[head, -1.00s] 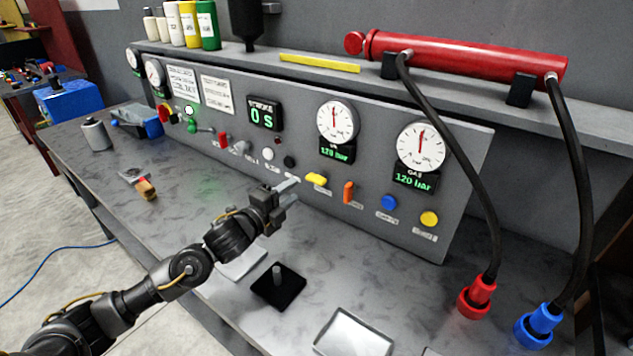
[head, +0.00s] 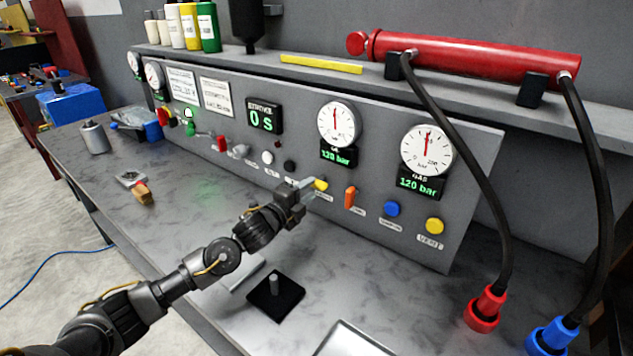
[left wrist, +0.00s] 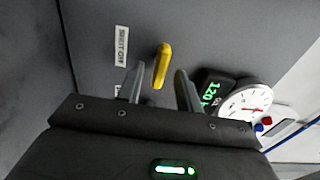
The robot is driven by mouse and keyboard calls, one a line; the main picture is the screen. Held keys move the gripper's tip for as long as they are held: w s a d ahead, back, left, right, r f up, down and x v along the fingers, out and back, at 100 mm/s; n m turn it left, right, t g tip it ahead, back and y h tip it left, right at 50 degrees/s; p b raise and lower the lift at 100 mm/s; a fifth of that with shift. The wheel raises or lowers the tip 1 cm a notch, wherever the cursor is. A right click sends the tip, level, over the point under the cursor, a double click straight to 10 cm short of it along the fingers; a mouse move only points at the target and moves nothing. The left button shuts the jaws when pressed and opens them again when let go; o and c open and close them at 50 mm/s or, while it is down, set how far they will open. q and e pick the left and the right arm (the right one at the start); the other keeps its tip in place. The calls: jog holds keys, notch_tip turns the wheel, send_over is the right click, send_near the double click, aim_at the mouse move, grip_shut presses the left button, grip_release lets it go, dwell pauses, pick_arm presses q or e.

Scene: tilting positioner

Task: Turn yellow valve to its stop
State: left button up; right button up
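The yellow valve (head: 320,185) is a small lever handle on the sloped grey panel, left of an orange lever. In the left wrist view its yellow handle (left wrist: 163,62) points away from the camera, slightly tilted. My left gripper (head: 308,188) is at the panel right by the valve and partly covers it. In the left wrist view the two fingers (left wrist: 159,82) are apart, one on each side of the handle's near end, with a gap to both. My right gripper is not in view.
The orange lever (head: 350,197), blue button (head: 392,209) and yellow button (head: 434,225) sit to the right on the panel. Gauges (head: 427,150) are above. A black base with a peg (head: 275,297) stands on the bench below my arm. Black hoses (head: 465,170) hang at the right.

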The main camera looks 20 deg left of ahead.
aim_at(313, 186)
pick_arm(q)
jog(key=shift+p+x, duration=0.3)
jog(key=shift+x, duration=1.7)
jog(key=shift+c, duration=0.2)
grip_shut()
